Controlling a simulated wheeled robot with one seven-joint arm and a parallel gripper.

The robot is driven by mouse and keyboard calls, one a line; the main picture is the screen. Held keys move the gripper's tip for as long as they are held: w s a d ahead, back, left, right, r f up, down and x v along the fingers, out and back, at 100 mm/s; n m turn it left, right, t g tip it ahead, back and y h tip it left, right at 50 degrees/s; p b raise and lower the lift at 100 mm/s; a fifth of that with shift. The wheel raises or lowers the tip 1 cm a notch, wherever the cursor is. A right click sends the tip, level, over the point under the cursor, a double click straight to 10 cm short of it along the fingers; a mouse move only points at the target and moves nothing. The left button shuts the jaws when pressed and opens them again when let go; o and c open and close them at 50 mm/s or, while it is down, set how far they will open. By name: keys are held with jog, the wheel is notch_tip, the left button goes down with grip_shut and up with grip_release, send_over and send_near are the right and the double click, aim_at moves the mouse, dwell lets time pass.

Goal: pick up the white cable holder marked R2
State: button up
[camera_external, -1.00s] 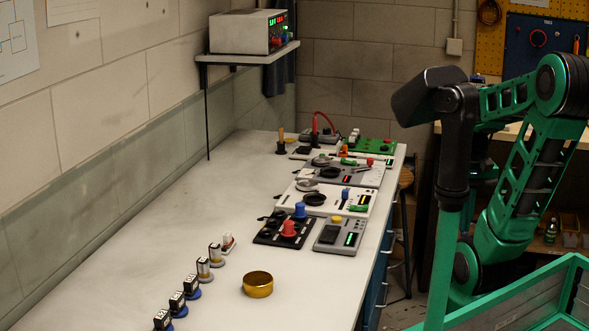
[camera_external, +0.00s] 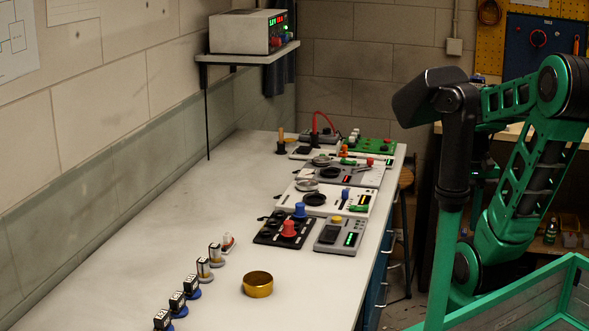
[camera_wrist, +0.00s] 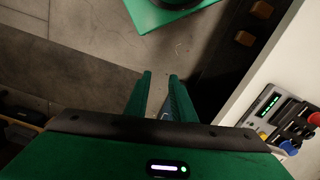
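A row of small cable holders stands on the left front of the bench in the external view. The nearer ones (camera_external: 177,303) have black bodies, pale labels and blue bases. The marks are too small to read, so I cannot tell which is R2. My gripper (camera_wrist: 160,76) shows in the wrist view with its two green fingers apart and nothing between them. It is over the floor beside the bench, away from the holders, none of which shows in the wrist view.
The bench (camera_external: 185,215) is clear along its middle left. A brass round tin (camera_external: 257,284) stands right of the row. Boards with knobs (camera_external: 290,230) and a grey meter (camera_external: 340,236) lie behind it. A shelf (camera_external: 248,58) with a power supply overhangs the back.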

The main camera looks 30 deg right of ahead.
jog(key=o, duration=0.3)
jog(key=shift+o, duration=0.2)
